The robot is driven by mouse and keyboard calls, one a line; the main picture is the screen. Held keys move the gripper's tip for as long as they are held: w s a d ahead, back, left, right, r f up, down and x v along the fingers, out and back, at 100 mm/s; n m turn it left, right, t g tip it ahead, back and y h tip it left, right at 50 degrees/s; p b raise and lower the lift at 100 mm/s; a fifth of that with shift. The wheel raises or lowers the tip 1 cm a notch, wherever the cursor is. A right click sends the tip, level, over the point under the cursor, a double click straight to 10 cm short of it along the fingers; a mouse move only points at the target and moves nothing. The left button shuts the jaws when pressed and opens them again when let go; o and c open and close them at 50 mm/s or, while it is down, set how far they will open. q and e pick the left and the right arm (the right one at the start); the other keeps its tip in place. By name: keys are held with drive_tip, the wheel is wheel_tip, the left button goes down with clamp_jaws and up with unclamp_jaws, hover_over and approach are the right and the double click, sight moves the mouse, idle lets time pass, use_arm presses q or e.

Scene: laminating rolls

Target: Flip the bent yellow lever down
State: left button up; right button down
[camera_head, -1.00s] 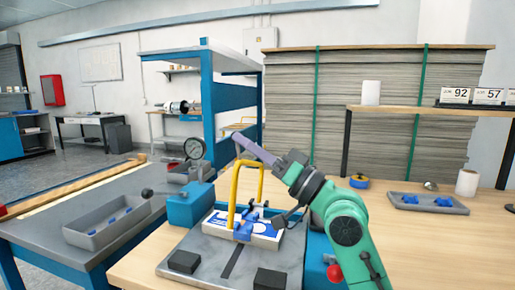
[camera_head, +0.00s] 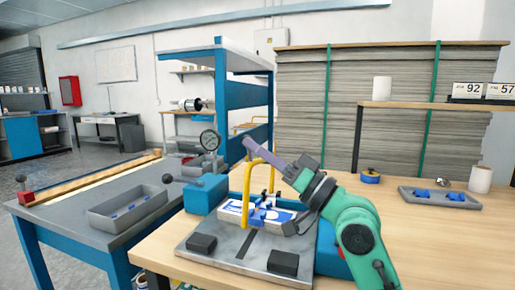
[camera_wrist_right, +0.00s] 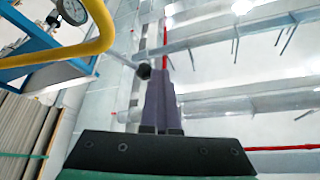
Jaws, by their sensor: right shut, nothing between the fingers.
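The bent yellow lever (camera_head: 246,185) stands upright as a U-shaped bar over the blue-and-white panel (camera_head: 232,214) of a fixture on the wooden table. It also shows large at the upper left of the right wrist view (camera_wrist_right: 62,52). My right gripper (camera_head: 250,143) is shut and empty, its purple fingers overlapping the lever's top bar in the head view. In the right wrist view the shut fingers (camera_wrist_right: 159,80) point up the picture, with the lever to their left. Contact between fingers and lever cannot be told. My left gripper is not in view.
The fixture has a grey base plate (camera_head: 226,250) with dark blocks and a blue box (camera_head: 205,196) beside it. Grey trays lie left (camera_head: 130,207) and right (camera_head: 440,198).

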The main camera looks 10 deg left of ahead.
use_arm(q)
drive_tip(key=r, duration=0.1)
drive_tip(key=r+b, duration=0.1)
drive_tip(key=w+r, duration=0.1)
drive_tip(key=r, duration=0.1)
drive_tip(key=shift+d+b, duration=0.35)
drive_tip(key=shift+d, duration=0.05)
use_arm(e)
drive_tip(key=s+d, duration=0.5)
drive_tip(key=d, duration=0.6)
drive_tip(key=shift+s+d+f, duration=0.25)
drive_tip(key=shift+d, duration=0.15)
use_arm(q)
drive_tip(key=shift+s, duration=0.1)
